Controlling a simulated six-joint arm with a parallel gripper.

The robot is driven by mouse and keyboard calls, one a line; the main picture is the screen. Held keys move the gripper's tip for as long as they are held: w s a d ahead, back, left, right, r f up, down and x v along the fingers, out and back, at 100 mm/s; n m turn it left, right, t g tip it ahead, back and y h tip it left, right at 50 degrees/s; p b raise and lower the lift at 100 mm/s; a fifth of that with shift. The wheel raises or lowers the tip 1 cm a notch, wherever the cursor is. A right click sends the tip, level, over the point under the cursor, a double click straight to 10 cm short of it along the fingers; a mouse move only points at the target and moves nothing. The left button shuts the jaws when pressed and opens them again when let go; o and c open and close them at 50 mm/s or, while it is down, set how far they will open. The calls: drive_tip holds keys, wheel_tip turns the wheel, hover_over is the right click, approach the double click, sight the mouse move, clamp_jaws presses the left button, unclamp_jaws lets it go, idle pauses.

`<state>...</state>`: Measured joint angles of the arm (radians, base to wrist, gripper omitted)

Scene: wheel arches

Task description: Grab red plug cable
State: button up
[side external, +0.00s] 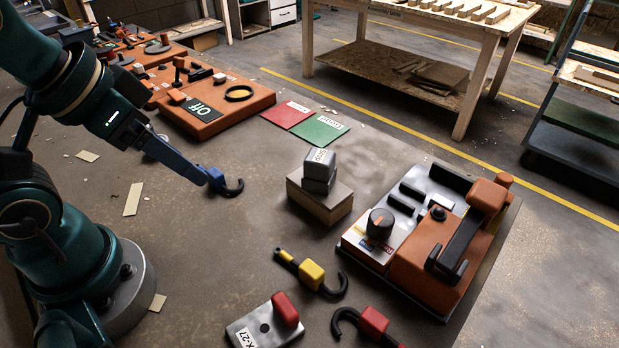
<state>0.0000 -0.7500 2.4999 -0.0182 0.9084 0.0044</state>
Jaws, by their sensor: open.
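The red plug cable (374,321) lies on the table near the bottom edge of the side external view. It has a red block with a black hook on its left, and its tail runs toward the lower right. My gripper (202,177) is at the left, its long blue fingers pointing down to the right, well apart from the red plug. It is open. A blue plug with a black hook (232,188) shows right at the fingertips; I cannot tell whether they touch. A yellow plug cable (312,274) lies between my gripper and the red plug.
A grey plate with a red block (251,331) sits left of the red plug. An orange device (432,275) stands at right. Grey blocks on a wooden block (320,202) stand mid-table. Red and green mats (318,129) and an orange panel (216,112) lie behind.

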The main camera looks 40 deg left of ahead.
drive_tip(key=w+d+r+n+g+h, duration=0.1)
drive_tip(key=w+d+n+g+h, duration=0.2)
drive_tip(key=d+h, duration=0.45)
drive_tip(key=w+d+r+n+g+h, duration=0.1)
drive_tip(key=d+n+g+h, duration=0.3)
drive_tip(key=d, duration=0.6)
drive_tip(key=w+d+f+n+t+h, duration=0.2)
drive_tip(key=w+f+n, duration=0.3)
drive_tip(key=f+n, duration=0.3)
drive_tip(key=n, duration=0.3)
approach(379, 321)
drive_tip(key=d, duration=0.2)
drive_tip(key=shift+w+d+f, duration=0.3)
drive_tip(key=shift+w+f, duration=0.05)
drive_tip(key=shift+s+d+f+g, duration=0.15)
drive_tip(key=shift+f+g, duration=0.05)
drive_tip(key=shift+g, duration=0.1)
drive_tip(key=shift+x, duration=2.4)
clamp_jaws()
